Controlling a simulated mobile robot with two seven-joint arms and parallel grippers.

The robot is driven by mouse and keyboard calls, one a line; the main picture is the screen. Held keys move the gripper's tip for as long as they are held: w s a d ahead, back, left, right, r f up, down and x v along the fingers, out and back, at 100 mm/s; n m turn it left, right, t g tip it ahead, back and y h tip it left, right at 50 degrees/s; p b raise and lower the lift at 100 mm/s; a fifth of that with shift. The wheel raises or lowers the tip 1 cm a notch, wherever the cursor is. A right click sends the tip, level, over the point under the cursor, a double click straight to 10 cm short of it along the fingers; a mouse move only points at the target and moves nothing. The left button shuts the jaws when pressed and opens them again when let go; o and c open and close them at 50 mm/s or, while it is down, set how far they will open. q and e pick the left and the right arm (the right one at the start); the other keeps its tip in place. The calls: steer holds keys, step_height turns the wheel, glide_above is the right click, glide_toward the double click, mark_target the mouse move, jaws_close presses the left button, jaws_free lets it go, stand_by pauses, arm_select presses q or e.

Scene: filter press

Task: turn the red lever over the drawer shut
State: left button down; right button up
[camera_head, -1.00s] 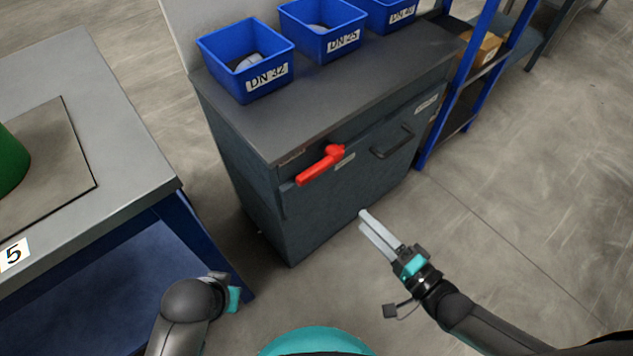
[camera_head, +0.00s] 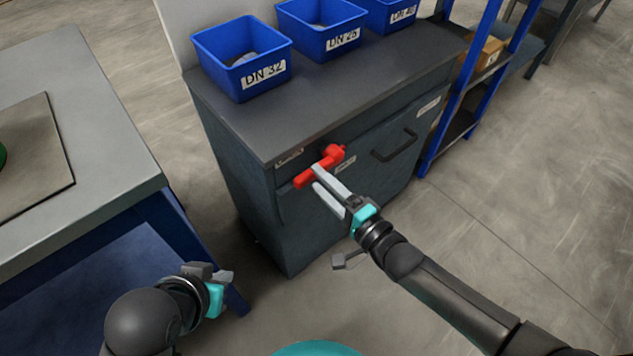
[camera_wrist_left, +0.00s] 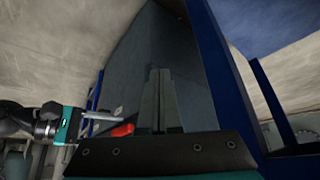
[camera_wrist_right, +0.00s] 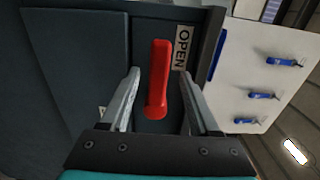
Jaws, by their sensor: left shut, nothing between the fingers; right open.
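The red lever (camera_head: 322,168) is on the upper front of the dark cabinet, its arm pointing to the lower left. In the right wrist view the red lever (camera_wrist_right: 158,82) lies between the spread fingers, with a gap on both sides. My right gripper (camera_head: 316,179) is open at the lever; in the head view one finger partly covers it. A plate reading OPEN (camera_wrist_right: 183,47) is beside the lever. My left gripper (camera_head: 226,276) is low, beside the workbench, away from the lever. In the left wrist view its fingers (camera_wrist_left: 158,72) are closed together and empty.
The dark cabinet (camera_head: 240,170) carries blue bins (camera_head: 235,80) on top, and a drawer handle (camera_head: 394,146) is right of the lever. A workbench (camera_head: 110,125) stands left, close to my left gripper. A blue-framed shelf (camera_head: 480,80) stands right of the cabinet.

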arm_select(q)
steer(key=shift+w+d+f+t+h+b, duration=0.15)
steer(key=shift+w+d+t+h, duration=0.05)
steer(key=shift+w+d+t, duration=0.3)
steer(key=shift+w+d+f+t+h+b, duration=0.2)
steer(key=shift+w+d+t, duration=0.15)
steer(key=shift+d, duration=0.2)
arm_select(e)
steer(key=shift+x, duration=1)
arm_select(q)
steer(key=shift+w, duration=0.1)
arm_select(e)
steer(key=shift+f, duration=0.1)
steer(key=shift+c, duration=0.3)
jaws_close()
